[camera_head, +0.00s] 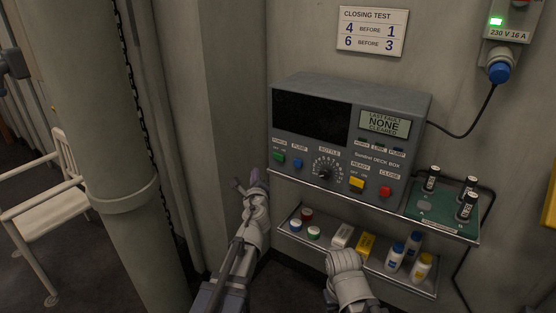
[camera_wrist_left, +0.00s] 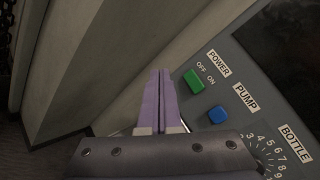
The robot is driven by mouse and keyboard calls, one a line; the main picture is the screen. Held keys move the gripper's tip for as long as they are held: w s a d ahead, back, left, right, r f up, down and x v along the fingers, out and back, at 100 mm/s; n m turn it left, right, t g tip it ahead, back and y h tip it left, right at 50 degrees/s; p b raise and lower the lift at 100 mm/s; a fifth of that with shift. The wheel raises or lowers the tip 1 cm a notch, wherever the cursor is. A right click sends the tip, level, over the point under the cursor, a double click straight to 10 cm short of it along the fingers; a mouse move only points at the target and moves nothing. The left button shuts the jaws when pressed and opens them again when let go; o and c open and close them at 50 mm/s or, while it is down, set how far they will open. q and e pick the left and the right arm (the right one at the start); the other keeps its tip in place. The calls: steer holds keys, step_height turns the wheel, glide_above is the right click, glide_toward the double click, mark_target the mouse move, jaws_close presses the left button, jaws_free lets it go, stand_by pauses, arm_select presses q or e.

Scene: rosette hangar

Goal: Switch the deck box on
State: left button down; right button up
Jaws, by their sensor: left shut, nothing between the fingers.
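The grey deck box (camera_head: 345,150) stands on a wall shelf, its large screen dark. Its small display (camera_head: 384,123) reads NONE in the middle line. The green POWER switch (camera_head: 279,158), marked OFF and ON, is at the lower left of the front; it also shows in the left wrist view (camera_wrist_left: 194,82). Which way it is set I cannot tell. My left gripper (camera_head: 250,178) is shut and empty, left of the box's front corner. In the left wrist view its purple fingers (camera_wrist_left: 160,78) are left of the switch, apart from it in the picture. My right wrist shows low at centre; its fingertips are hidden.
The blue PUMP button (camera_head: 298,163) and BOTTLE dial (camera_head: 327,168) are right of the switch. Yellow READY (camera_head: 356,184) and red CLOSE (camera_head: 385,192) buttons follow. A lower shelf (camera_head: 300,239) holds jars, boxes and bottles. A pillar (camera_head: 100,120) and chair (camera_head: 60,195) stand left.

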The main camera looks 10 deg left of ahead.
mark_target(277, 157)
arm_select(q)
steer(key=shift+w+d, duration=0.7)
steer(key=shift+w, duration=0.6)
steer(key=shift+w+d, duration=0.65)
steer(key=shift+w, duration=0.65)
steer(key=shift+w+d, duration=0.7)
steer(key=shift+w, duration=0.6)
steer(key=shift+w+d, duration=0.1)
steer(key=shift+w, duration=0.05)
steer(key=shift+w+d, duration=0.1)
steer(key=shift+w, duration=0.15)
steer(key=shift+w+d+r, duration=0.25)
steer(key=shift+w+d, duration=0.1)
steer(key=shift+w, duration=0.3)
steer(key=shift+s, duration=0.1)
steer(key=shift+s+a+f, duration=0.1)
steer(key=shift+s+a, duration=0.05)
steer(key=shift+s, duration=0.1)
steer(key=shift+s, duration=0.15)
stand_by(0.3)
